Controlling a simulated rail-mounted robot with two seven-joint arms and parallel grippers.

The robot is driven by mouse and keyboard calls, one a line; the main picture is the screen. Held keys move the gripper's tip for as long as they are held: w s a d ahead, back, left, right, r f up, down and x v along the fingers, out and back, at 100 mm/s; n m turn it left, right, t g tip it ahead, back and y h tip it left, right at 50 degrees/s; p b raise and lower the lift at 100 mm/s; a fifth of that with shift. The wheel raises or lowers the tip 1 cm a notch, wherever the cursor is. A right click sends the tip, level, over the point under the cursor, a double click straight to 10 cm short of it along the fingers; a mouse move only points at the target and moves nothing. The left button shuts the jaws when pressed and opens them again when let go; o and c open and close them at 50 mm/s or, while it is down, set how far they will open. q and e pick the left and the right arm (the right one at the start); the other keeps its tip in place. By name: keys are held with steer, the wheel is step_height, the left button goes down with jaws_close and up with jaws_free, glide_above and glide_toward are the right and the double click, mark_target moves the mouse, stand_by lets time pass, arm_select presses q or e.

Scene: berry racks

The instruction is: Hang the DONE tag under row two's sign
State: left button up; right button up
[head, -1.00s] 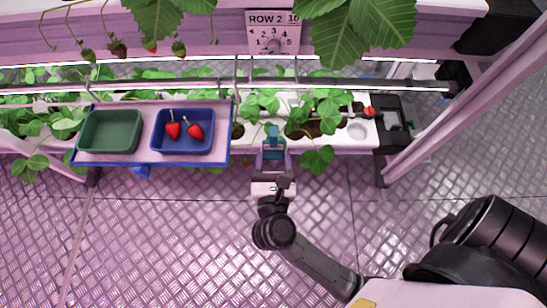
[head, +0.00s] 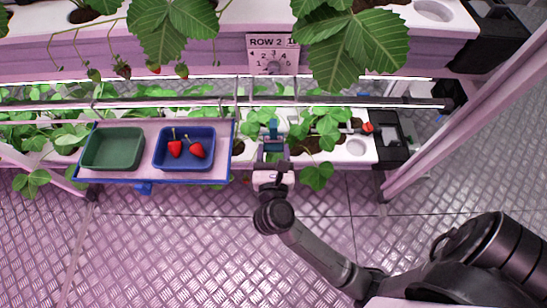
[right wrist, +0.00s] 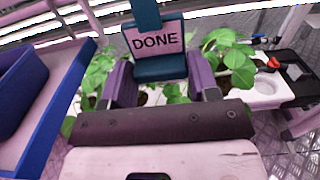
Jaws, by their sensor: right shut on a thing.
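The DONE tag shows in the right wrist view as a pink plate with black lettering (right wrist: 157,42) on a teal backing, with a teal strip rising above it. My right gripper (right wrist: 160,85) is shut on the tag's lower part. In the head view the right gripper (head: 272,152) is in front of the lower planter, and the teal tag (head: 273,129) shows small above it. Row two's sign (head: 272,54), reading ROW 2, is on the upper rack's front, above and apart from the tag. My left gripper is not in view.
A tray (head: 230,155) left of the gripper carries a green bin (head: 114,147) and a blue bin (head: 184,161) with two strawberries. Leaves (head: 370,42) hang beside the sign's right edge. Light bars and a rail (head: 350,101) cross between the racks. The floor in front is clear.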

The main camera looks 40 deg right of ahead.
steer(key=shift+x, duration=2.35)
steer(key=w+d, duration=0.1)
steer(key=w+d+f+b, duration=0.1)
steer(key=w, duration=0.1)
steer(key=shift+d+f, duration=0.25)
steer(key=shift+d, duration=0.15)
steer(key=o, duration=1)
steer(key=shift+o, duration=0.2)
